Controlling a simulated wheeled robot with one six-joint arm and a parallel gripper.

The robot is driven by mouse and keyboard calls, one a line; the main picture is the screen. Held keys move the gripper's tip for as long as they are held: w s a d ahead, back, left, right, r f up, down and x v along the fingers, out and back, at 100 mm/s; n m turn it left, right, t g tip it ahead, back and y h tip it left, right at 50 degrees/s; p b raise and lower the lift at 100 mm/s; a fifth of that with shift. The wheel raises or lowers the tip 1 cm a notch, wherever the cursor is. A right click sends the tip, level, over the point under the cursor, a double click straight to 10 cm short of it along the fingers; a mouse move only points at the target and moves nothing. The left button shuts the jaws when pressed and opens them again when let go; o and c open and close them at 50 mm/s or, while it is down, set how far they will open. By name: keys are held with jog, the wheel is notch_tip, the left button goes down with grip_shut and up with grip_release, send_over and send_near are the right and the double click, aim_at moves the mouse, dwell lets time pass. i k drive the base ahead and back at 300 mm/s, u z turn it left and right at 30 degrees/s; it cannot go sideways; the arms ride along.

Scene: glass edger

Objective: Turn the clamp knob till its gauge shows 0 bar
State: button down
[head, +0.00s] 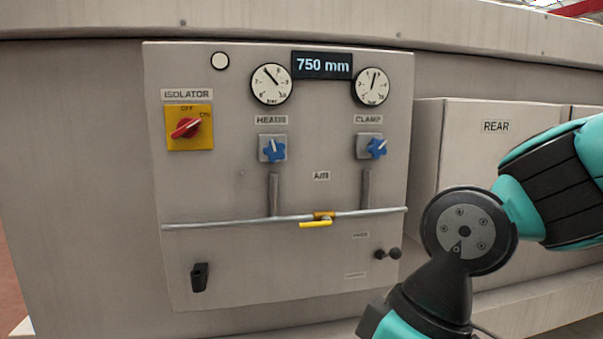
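The clamp knob (376,149) is a blue star-shaped knob on a pale square plate under the CLAMP label (368,119). Its white pointer mark tilts to the upper right. The clamp gauge (371,87) is a round white dial above that label. Its needle points nearly straight up, a little to the right, away from the low end at lower left; the figures are too small to read surely. My teal and black arm comes in from the right and bends down below right of the knob. My gripper is not in view, and nothing touches the knob.
A like blue HEADS knob (272,149) and its gauge (271,84) sit to the left. A red isolator switch (186,127), a yellow-handled air valve (317,222) and a small black lever (388,254) are also on the panel. A REAR box (480,150) juts out at right.

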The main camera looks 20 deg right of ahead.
aim_at(377, 148)
jog(key=u, duration=0.45)
jog(key=k, duration=0.55)
jog(key=u, duration=0.85)
jog(key=i, duration=0.35)
jog(key=z, duration=0.7)
jog(key=i, duration=0.75)
jog(key=z, duration=0.8)
